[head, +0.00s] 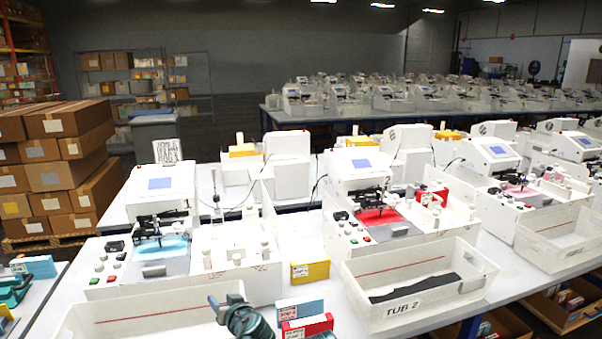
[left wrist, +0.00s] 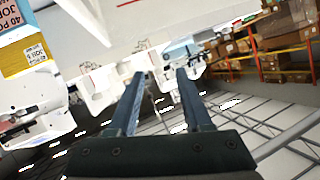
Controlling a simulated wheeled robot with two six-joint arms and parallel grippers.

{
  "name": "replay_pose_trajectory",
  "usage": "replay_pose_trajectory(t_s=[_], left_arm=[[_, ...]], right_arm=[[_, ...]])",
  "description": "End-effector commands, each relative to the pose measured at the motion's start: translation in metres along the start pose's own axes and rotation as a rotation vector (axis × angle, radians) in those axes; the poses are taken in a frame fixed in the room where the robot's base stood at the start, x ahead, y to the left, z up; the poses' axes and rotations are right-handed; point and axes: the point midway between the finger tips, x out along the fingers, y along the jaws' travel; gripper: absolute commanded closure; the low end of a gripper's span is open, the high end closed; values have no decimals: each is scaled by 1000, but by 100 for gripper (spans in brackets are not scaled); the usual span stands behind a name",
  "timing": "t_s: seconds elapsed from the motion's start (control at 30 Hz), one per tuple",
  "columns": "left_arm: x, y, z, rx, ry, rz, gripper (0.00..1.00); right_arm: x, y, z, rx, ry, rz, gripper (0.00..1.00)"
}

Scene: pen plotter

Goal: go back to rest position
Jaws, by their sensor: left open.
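In the left wrist view the gripper (left wrist: 160,74) shows two blue-grey fingers spread apart and empty. That view is strongly tilted, with white machines beyond the fingertips. My right gripper is not in view.
Pen plotters with a blue sheet (head: 160,249) and a red sheet (head: 380,217) stand on the white table. Yellow (head: 310,271), blue and red (head: 307,327) boxes sit right of my gripper. A tub marked TUB 2 (head: 403,308) holds a black piece.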

Motion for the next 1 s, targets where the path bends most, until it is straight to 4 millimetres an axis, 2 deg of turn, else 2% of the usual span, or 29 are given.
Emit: replay_pose_trajectory(t_s=[0.17,0.2,0.3,0.4,0.5,0.63,0.73,1.0], left_arm=[[-29,21,93,137,-340,54,50],[-42,28,117,187,-436,90,50],[-79,47,168,316,-650,214,50],[-117,61,204,433,-811,353,50],[-149,70,227,525,-921,477,50],[-174,75,240,595,-996,581,50],[-181,77,244,615,-1016,612,50],[-182,77,243,617,-1017,615,50]], right_arm=[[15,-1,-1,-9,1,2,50],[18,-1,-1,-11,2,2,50],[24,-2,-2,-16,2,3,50],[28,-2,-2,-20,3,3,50],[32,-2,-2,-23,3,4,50],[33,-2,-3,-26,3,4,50],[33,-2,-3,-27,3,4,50],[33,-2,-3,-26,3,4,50]])
